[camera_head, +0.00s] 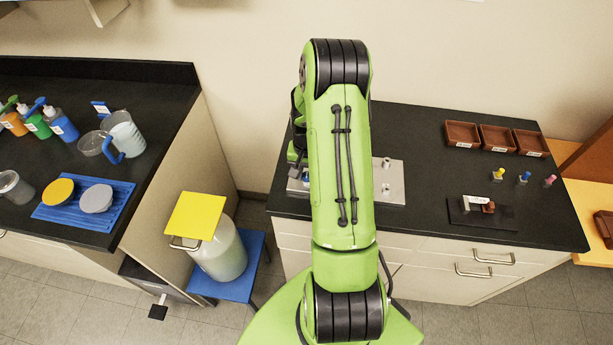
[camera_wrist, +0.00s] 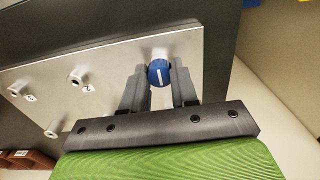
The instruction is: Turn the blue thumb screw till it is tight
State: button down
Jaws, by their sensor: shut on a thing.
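The blue thumb screw (camera_wrist: 161,73) shows in the wrist view, a round knob with a white line on its top. It sits near one edge of a silver metal plate (camera_wrist: 110,58). My gripper (camera_wrist: 160,84) is shut on the thumb screw, with one grey finger on each side of it. In the head view the plate (camera_head: 391,183) lies on the black bench top, and my green arm covers much of it. A small bit of blue (camera_head: 305,177) shows at the plate's left end beside my arm. How far the screw is threaded in cannot be seen.
Several metal posts (camera_wrist: 76,76) stand on the plate, with number labels beside some. On the bench's right are brown trays (camera_head: 497,139), small yellow, blue and pink-topped pieces (camera_head: 524,177), and a dark mat (camera_head: 466,219) with a small device. A yellow-topped container (camera_head: 219,254) stands left of the bench.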

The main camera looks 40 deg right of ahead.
jog(key=m+b, duration=0.1)
jog(key=m, duration=0.3)
jog(key=shift+w+f+m, duration=0.1)
jog(key=shift+m, duration=0.2)
jog(key=m, duration=0.4)
jog(key=shift+m+b, duration=0.3)
jog(key=shift+b, duration=0.1)
jog(key=shift+m, duration=0.5)
jog(key=m+b, duration=0.1)
jog(key=m, duration=0.7)
